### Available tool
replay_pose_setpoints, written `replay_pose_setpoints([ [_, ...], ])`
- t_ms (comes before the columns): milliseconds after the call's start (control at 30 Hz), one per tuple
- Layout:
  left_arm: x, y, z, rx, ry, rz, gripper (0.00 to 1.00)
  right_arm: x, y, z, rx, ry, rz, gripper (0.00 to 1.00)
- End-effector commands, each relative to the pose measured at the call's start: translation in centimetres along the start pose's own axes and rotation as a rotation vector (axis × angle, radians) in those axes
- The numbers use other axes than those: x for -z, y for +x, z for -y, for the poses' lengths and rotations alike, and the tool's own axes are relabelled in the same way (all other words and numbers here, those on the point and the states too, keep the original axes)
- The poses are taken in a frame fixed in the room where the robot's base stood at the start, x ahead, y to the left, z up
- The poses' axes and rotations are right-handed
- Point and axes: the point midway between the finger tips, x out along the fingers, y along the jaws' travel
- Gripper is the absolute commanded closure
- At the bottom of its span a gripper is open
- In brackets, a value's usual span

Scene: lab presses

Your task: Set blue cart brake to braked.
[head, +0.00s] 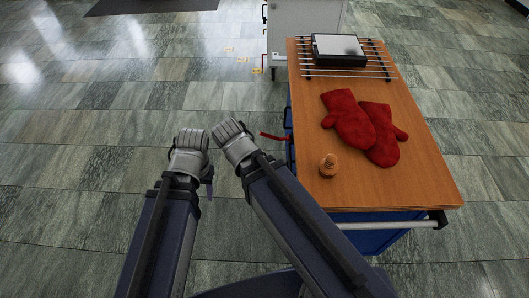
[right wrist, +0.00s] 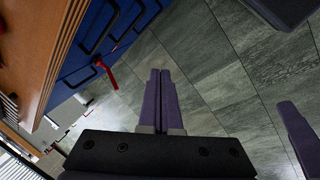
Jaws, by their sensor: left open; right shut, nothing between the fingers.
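The blue cart has a wooden top (head: 429,175) and stands right of my arms in the head view. Its blue side (right wrist: 100,38) with dark handles shows in the right wrist view. A red lever (head: 272,137) sticks out from the cart's left side. It also shows in the right wrist view (right wrist: 106,74), apart from my fingers. My right gripper (right wrist: 160,72) is shut and empty, with its fingertips right of the lever there. My left gripper (head: 209,182) is open, left of the right one and clear of the cart. Its fingers are mostly hidden in the head view.
Red mitts (head: 351,120), a small brown bottle-like object (head: 329,165) and a dark device (head: 339,49) on a metal rack lie on the cart top. A pale cabinet (head: 292,27) stands behind. A white rail (head: 390,224) runs along the near end. Floor to the left is clear.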

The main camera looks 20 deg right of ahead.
Motion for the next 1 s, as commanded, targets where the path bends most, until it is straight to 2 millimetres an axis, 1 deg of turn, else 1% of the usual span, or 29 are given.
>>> replay_pose_setpoints([
  [33, 0.2, 4.0, -0.4, 0.000, 0.000, -0.001, 0.50, 0.3, 3.9, -0.1, -0.049, -0.027, -0.024, 1.00],
  [100, 0.4, 6.5, -0.6, 0.000, 0.000, -0.001, 0.50, 1.0, 6.1, -1.2, -0.122, -0.074, -0.058, 1.00],
  [167, 0.5, 8.6, -0.8, 0.001, 0.000, -0.001, 0.50, 1.5, 8.0, -2.1, -0.184, -0.114, -0.082, 1.00],
  [200, 0.6, 10.0, -0.9, 0.001, 0.000, -0.002, 0.50, 1.8, 9.2, -2.7, -0.226, -0.143, -0.097, 1.00],
  [267, 0.7, 12.1, -1.1, 0.001, 0.000, -0.002, 0.50, 2.3, 10.9, -3.5, -0.290, -0.187, -0.117, 1.00],
  [300, 0.8, 13.5, -1.3, 0.001, 0.000, -0.002, 0.50, 2.6, 12.0, -4.1, -0.333, -0.218, -0.129, 1.00],
  [467, 1.2, 19.1, -1.8, 0.001, 0.000, -0.003, 0.50, 4.0, 15.9, -6.0, -0.506, -0.351, -0.165, 1.00],
  [500, 1.2, 20.5, -1.9, 0.001, 0.000, -0.003, 0.50, 4.3, 16.9, -6.4, -0.549, -0.385, -0.170, 1.00],
  [667, 1.6, 26.1, -2.5, 0.002, 0.000, -0.004, 0.50, 5.5, 20.3, -7.7, -0.721, -0.533, -0.180, 1.00],
  [700, 1.7, 27.5, -2.6, 0.002, 0.000, -0.004, 0.50, 5.9, 21.1, -7.9, -0.764, -0.572, -0.179, 1.00],
  [833, 2.0, 32.1, -3.0, 0.002, 0.001, -0.005, 0.50, 6.8, 23.6, -8.4, -0.902, -0.703, -0.168, 1.00],
  [967, 2.2, 36.7, -3.5, 0.003, 0.001, -0.006, 0.50, 7.8, 26.1, -8.3, -1.037, -0.840, -0.144, 1.00],
  [1000, 2.3, 38.1, -3.6, 0.003, 0.001, -0.006, 0.50, 8.1, 26.8, -8.3, -1.077, -0.884, -0.132, 1.00],
])
